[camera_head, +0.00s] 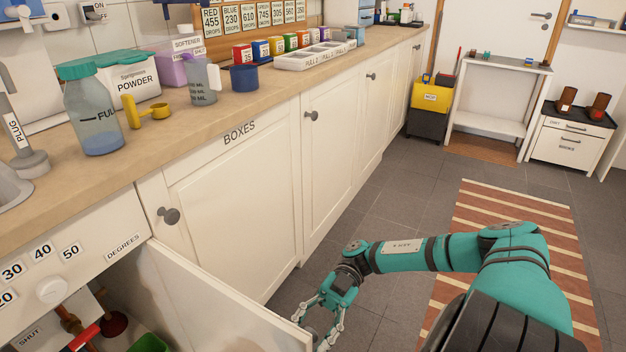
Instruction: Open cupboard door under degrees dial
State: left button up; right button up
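The degrees dial (51,289) is a white knob on the sink-unit panel at the lower left, with number labels and a DEGREES label (123,247). The cupboard door (215,310) below it stands swung out from the unit, showing its inner face. The inside of the cupboard (110,300) is visible behind it. My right gripper (318,322) is at the door's outer free edge, at the bottom of the view. Its fingers look spread, partly around a grey, knob-like part; whether they grip it I cannot tell. My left gripper is not in view.
Inside the cupboard are pipes, a red handle (84,337) and a green container (150,343). The shut BOXES door (235,215) with its knob (168,215) stands beside the open door. A striped rug (500,210) and grey floor lie clear to the right.

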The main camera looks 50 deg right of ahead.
jog(key=w+d, duration=0.2)
jog(key=d, duration=1)
jog(key=shift+a, duration=0.1)
